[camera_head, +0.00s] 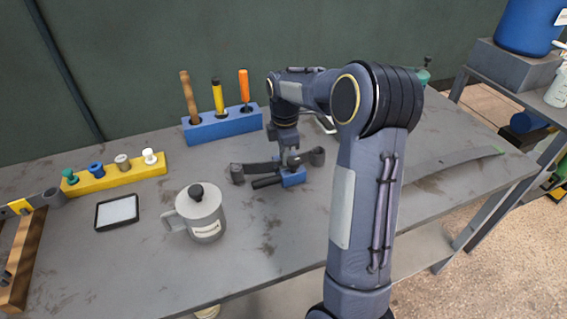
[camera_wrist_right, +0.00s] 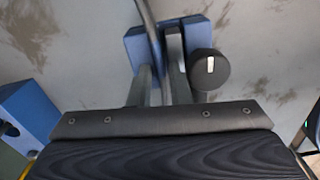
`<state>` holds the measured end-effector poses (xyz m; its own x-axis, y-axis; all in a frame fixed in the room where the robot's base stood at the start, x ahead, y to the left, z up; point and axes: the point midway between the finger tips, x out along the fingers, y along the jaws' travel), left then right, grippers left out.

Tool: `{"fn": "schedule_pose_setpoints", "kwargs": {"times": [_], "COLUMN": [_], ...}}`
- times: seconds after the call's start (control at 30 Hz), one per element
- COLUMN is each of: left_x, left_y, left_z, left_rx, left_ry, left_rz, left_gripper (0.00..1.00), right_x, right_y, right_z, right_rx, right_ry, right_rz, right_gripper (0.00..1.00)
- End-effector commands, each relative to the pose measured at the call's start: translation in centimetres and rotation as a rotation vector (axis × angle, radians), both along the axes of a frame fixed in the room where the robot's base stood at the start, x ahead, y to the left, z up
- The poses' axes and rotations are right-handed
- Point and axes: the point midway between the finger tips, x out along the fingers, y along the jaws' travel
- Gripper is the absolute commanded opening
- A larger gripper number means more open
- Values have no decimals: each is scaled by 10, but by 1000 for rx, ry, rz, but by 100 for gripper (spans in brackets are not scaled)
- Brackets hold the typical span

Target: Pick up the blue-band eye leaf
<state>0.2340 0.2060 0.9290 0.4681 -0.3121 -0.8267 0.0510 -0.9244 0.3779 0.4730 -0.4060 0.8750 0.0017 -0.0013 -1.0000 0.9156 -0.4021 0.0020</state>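A short dark leaf with a round eye at each end (camera_head: 262,167) lies on the grey table below my right gripper. I take it for the eye leaf, but a blue band on it is not clear. A small blue block (camera_head: 293,179) with a black handle (camera_head: 266,182) sits at its middle; the blue also shows in the right wrist view (camera_wrist_right: 138,45). My right gripper (camera_head: 290,161) points down over the middle of the leaf. In the wrist view its fingers (camera_wrist_right: 160,75) are near the blue parts, beside a black knob (camera_wrist_right: 208,70). Their grip is unclear. My left gripper is out of view.
A grey lidded mug (camera_head: 205,220) and a framed pad (camera_head: 117,212) stand nearby. Behind are a blue tool block (camera_head: 222,127) and a yellow peg rack (camera_head: 115,175). A long green-tipped leaf (camera_head: 450,163) lies right. A yellow-banded part (camera_head: 20,207) is far left.

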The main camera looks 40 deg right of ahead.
Motion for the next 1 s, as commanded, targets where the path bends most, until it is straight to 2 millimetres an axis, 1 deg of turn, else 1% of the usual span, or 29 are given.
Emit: {"fn": "schedule_pose_setpoints", "kwargs": {"times": [0.03, 0.23, 0.3, 0.37, 0.87, 1.0], "left_x": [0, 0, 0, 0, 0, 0], "left_y": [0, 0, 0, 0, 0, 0], "left_z": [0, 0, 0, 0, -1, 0], "left_rx": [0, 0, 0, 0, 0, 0], "left_ry": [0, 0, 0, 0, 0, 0], "left_rz": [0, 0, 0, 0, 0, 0], "left_gripper": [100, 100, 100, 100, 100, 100], "right_x": [-1, -1, -2, -2, -2, -2], "right_y": [0, 1, 1, 1, 1, 1], "right_z": [-4, -5, -6, -6, -6, -2], "right_rx": [1, 2, 3, 4, 4, 3], "right_ry": [3, 5, 7, 9, 10, 10], "right_rz": [0, -1, -1, -1, -2, -2], "right_gripper": [19, 19, 8, 0, 0, 0]}}
